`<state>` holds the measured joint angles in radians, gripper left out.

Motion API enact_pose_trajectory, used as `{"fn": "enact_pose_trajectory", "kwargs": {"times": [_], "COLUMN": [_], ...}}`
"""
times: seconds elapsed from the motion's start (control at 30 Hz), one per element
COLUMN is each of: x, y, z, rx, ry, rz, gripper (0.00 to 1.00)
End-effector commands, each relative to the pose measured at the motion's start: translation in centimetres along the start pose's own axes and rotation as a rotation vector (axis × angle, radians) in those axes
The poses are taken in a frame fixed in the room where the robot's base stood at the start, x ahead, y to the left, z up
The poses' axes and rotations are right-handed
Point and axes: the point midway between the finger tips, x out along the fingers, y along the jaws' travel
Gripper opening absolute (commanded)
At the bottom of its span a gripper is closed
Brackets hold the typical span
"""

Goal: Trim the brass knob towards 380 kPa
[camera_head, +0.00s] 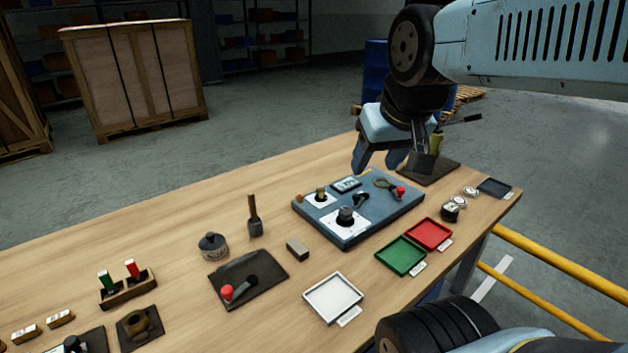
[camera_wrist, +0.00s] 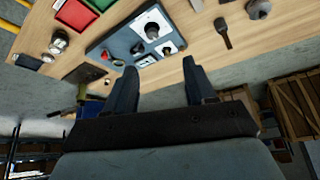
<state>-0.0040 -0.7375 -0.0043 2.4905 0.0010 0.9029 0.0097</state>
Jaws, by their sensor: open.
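The blue-grey control panel (camera_head: 395,214) lies on the wooden bench, and it also shows in the wrist view (camera_wrist: 122,45). The small brass knob (camera_head: 320,193) stands on a white dial plate at the panel's left back corner. A small display (camera_head: 346,184) sits beside it, its reading too small to make out. A larger black knob (camera_head: 345,215) stands on a white plate nearer the front. My gripper (camera_head: 380,162) is open and empty, above the panel's back edge and apart from the brass knob. Its two fingers (camera_wrist: 160,68) point towards the panel in the wrist view.
The panel also bears a red-tipped lever (camera_head: 399,191). Green (camera_head: 402,256), red (camera_head: 429,234) and white (camera_head: 333,299) trays lie in front of it. A small grey block (camera_head: 298,249) and an upright brush-like tool (camera_head: 254,217) stand to its left. A yellow rail (camera_head: 560,270) runs at right.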

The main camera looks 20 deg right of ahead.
Motion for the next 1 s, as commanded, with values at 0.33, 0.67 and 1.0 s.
{"fn": "enact_pose_trajectory", "kwargs": {"times": [0.33,0.67,1.0], "x": [2.6,7.9,15.6], "y": [0.1,0.3,0.2], "z": [-6.3,-13.1,-18.8], "rx": [0.166,0.365,0.554], "ry": [-0.125,-0.266,-0.392], "rz": [-0.034,-0.011,0.076], "gripper": [0.55,0.55,0.55]}}
